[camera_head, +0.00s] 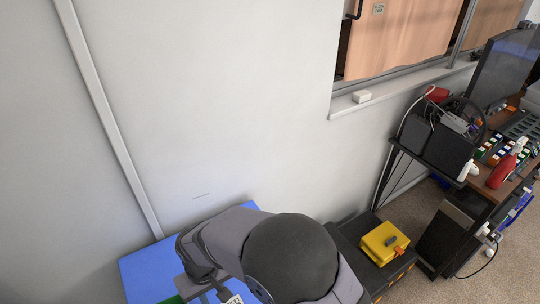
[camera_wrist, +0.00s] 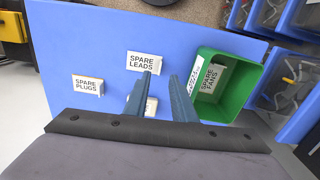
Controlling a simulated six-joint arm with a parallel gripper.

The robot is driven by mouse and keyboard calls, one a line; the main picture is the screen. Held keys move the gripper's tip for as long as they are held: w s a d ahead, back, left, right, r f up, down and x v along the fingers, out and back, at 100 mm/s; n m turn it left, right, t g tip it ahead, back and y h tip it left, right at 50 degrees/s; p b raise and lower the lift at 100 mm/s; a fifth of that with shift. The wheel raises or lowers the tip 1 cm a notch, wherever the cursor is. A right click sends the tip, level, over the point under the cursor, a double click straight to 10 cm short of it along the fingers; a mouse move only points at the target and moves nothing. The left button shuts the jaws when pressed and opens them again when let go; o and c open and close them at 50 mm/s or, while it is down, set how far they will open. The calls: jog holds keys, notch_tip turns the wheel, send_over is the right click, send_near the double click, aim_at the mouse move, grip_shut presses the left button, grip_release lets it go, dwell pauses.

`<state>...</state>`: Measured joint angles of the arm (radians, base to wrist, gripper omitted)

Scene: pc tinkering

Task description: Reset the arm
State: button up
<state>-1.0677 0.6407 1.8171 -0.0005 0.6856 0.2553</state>
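In the wrist view, my gripper (camera_wrist: 161,75) has its two blue-grey fingers apart, with nothing held between them. It is over a blue board (camera_wrist: 110,30). A white "SPARE LEADS" label (camera_wrist: 143,62) lies just beyond the fingertips, and a "SPARE PLUGS" label (camera_wrist: 87,85) lies to the left. Another pale label is partly hidden behind the fingers. In the head view, my dark grey arm bends over the blue surface (camera_head: 150,268) at the bottom and hides much of it.
A green bin (camera_wrist: 239,78) with a "SPARE FANS" label (camera_wrist: 209,77) stands right of the fingers. Blue bins (camera_wrist: 298,65) line the right edge. A yellow case (camera_head: 383,243) sits on a dark box right of my arm. A white wall (camera_head: 220,100) rises behind.

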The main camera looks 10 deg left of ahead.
jog(key=shift+d+n, duration=0.1)
jog(key=shift+n, duration=0.2)
jog(key=s+d, duration=0.1)
jog(key=d, duration=0.1)
jog(key=s+d+f+n+h, duration=0.1)
jog(key=d, duration=0.2)
jog(key=s+d+f+g+h, duration=0.1)
jog(key=s+d, duration=0.1)
jog(key=shift+s+d+f, duration=0.1)
jog(key=shift+d+f, duration=0.15)
jog(key=w+d+r+m, duration=0.2)
jog(key=d+r+m, duration=0.1)
jog(key=d, duration=0.6)
jog(key=w+d+r+m+y, duration=0.1)
jog(key=d+r+m, duration=0.3)
jog(key=d, duration=0.6)
jog(key=w+d+r+m+t+y, duration=0.1)
jog(key=d+r+m, duration=0.3)
jog(key=d, duration=0.6)
jog(key=shift+w+d+r, duration=0.25)
jog(key=shift+w, duration=0.65)
